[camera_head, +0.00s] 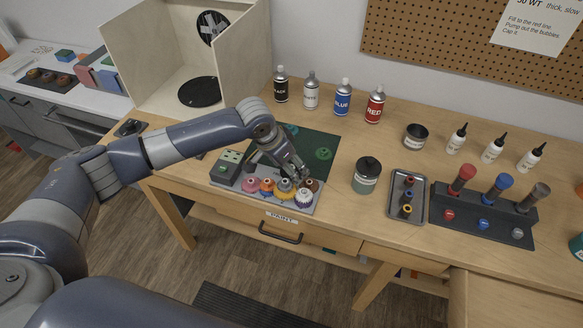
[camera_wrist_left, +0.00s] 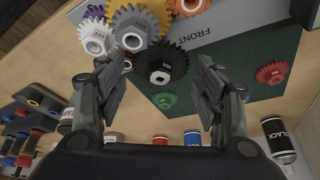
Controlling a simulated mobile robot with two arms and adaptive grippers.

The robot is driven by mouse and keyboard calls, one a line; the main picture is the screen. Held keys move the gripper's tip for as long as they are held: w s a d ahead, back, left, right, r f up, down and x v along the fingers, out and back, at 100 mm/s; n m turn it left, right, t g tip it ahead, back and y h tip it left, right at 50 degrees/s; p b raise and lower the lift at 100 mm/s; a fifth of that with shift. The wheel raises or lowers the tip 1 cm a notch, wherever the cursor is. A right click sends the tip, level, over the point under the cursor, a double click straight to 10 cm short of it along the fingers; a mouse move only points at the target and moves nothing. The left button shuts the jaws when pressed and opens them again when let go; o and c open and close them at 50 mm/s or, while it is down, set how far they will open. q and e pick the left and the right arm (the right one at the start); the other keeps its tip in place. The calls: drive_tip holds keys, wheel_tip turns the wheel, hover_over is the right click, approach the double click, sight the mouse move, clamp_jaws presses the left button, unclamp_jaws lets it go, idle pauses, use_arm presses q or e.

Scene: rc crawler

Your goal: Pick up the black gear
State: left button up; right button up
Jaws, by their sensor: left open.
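The black gear (camera_wrist_left: 162,64) shows in the left wrist view, lying flat with a metal hub in its middle. It sits beside a grey gear (camera_wrist_left: 140,20) and next to the dark green mat (camera_wrist_left: 225,85). My right gripper is not in view.
A red gear (camera_wrist_left: 272,72) and a green gear (camera_wrist_left: 164,100) lie on the mat. Spray cans (camera_head: 343,97) stand behind, a jar (camera_head: 367,175) and a metal tray (camera_head: 422,215) to the right.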

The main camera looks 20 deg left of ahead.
use_arm(q)
drive_tip(key=c, duration=0.8)
drive_tip(key=shift+s, duration=0.2)
drive_tip(key=c, duration=0.6)
drive_tip(key=shift+w+r+b, duration=0.2)
drive_tip(key=shift+r+b, duration=0.2)
drive_tip(key=shift+r, duration=0.05)
wheel_tip(320, 180, up, 2)
drive_tip(key=shift+w+r+b, duration=0.1)
drive_tip(key=shift+b, duration=0.55)
drive_tip(key=s+d+b, duration=0.1)
drive_tip(key=s, duration=0.4)
drive_tip(key=s+d+r+b, duration=0.1)
drive_tip(key=s, duration=0.4)
drive_tip(key=s+d+r+b, duration=0.1)
drive_tip(key=s+d, duration=0.1)
drive_tip(key=s, duration=0.3)
drive_tip(key=shift+s+b, duration=0.35)
drive_tip(key=shift+s, duration=0.05)
